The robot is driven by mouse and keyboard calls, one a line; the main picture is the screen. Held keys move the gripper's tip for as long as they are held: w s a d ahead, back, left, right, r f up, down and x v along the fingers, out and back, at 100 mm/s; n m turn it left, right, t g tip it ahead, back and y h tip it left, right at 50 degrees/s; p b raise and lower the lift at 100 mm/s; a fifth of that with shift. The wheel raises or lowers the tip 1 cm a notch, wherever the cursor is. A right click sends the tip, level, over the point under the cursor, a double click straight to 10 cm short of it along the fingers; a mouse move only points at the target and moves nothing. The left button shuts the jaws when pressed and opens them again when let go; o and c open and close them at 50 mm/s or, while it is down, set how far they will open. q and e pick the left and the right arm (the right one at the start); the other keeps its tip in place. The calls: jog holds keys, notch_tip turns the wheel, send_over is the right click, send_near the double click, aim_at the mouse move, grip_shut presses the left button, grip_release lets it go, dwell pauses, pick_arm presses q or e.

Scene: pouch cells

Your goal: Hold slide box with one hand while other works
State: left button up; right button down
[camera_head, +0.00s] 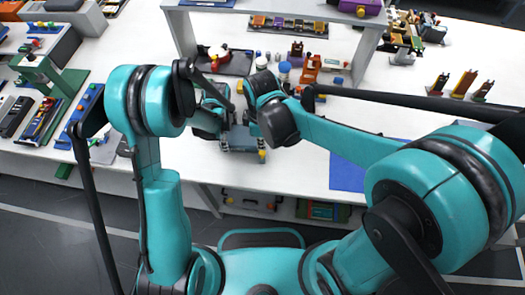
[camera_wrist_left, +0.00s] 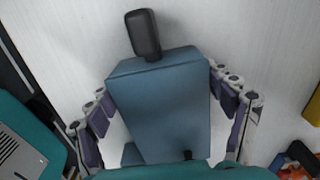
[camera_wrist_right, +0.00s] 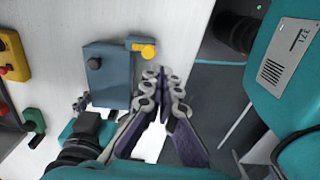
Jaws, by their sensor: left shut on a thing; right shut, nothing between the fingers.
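The slide box is a blue-grey block (camera_wrist_left: 160,90) that fills the middle of the left wrist view, with a black knob sticking out at its far end. In the head view the box (camera_head: 240,139) sits near the front edge of the white table. My left gripper (camera_wrist_left: 165,108) has its fingers on both sides of the box and is shut on it. In the right wrist view the box (camera_wrist_right: 106,82) shows a dark knob and a yellow knob (camera_wrist_right: 148,52) on a blue bracket. My right gripper (camera_wrist_right: 161,76) is shut and empty just beside the box.
A blue mat (camera_head: 347,174) lies right of the box at the table's front. A white shelf frame (camera_head: 181,33) stands behind, with small coloured parts under it. Green and blue fixtures crowd the left side. The table's front edge runs close to the box.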

aim_at(262, 152)
jog(key=shift+s+f, duration=0.25)
jog(key=shift+f, duration=1.25)
jog(key=shift+s+f, duration=0.25)
jog(key=shift+f, duration=1.2)
jog(key=shift+s+f, duration=0.25)
jog(key=shift+f, duration=1.25)
jog(key=shift+w, duration=0.3)
jog(key=shift+w+d, duration=0.1)
jog(key=shift+w, duration=1.35)
notch_tip(262, 152, up, 6)
jog(key=s, duration=0.1)
jog(key=shift+s, duration=0.3)
pick_arm(q)
jog(key=o, duration=1.3)
